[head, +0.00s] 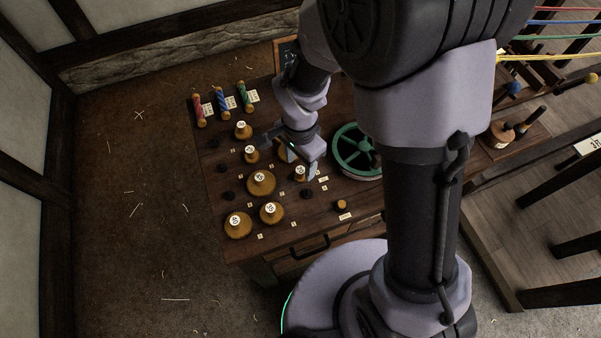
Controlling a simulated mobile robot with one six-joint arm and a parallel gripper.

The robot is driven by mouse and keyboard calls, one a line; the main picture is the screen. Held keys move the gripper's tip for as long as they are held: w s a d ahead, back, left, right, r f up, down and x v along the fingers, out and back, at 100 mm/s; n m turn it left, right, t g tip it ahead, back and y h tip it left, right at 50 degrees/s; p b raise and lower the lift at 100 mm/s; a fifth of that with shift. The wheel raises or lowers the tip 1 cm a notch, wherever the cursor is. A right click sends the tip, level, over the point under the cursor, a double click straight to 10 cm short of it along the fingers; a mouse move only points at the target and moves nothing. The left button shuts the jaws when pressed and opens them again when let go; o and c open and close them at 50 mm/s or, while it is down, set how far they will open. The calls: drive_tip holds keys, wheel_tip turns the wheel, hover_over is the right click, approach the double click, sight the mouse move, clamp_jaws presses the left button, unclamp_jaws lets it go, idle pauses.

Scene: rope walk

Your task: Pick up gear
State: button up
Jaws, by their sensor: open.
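Several round brass-coloured pieces with white numbered tops stand on the wooden bench; they may be the gears, but their edges are too small to make out teeth. Larger ones are the middle piece (261,185), the front left piece (237,227) and the front right piece (271,214). Smaller ones are the back piece (242,131), the left piece (251,156) and the right piece (300,174). My gripper (291,157) is open and points down among the smaller pieces, close to the right one. Part of another brass-coloured piece shows behind it; whether it touches anything is hidden.
A green spoked wheel (336,151) lies right of my gripper, partly behind my arm. Red, blue and green spools (221,104) stand at the bench's back left. Dark round pegs (223,196) and small labels dot the bench top (290,228). Open floor (150,220) lies left.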

sight(300, 170)
drive_tip(key=f, duration=0.1)
drive_tip(key=f+b, duration=0.1)
drive_tip(key=f, duration=0.1)
drive_tip(key=shift+s+f+b, duration=0.3)
drive_tip(key=shift+f, duration=0.1)
drive_tip(key=shift+w+r, duration=0.1)
clamp_jaws()
drive_tip(key=shift+r, duration=0.1)
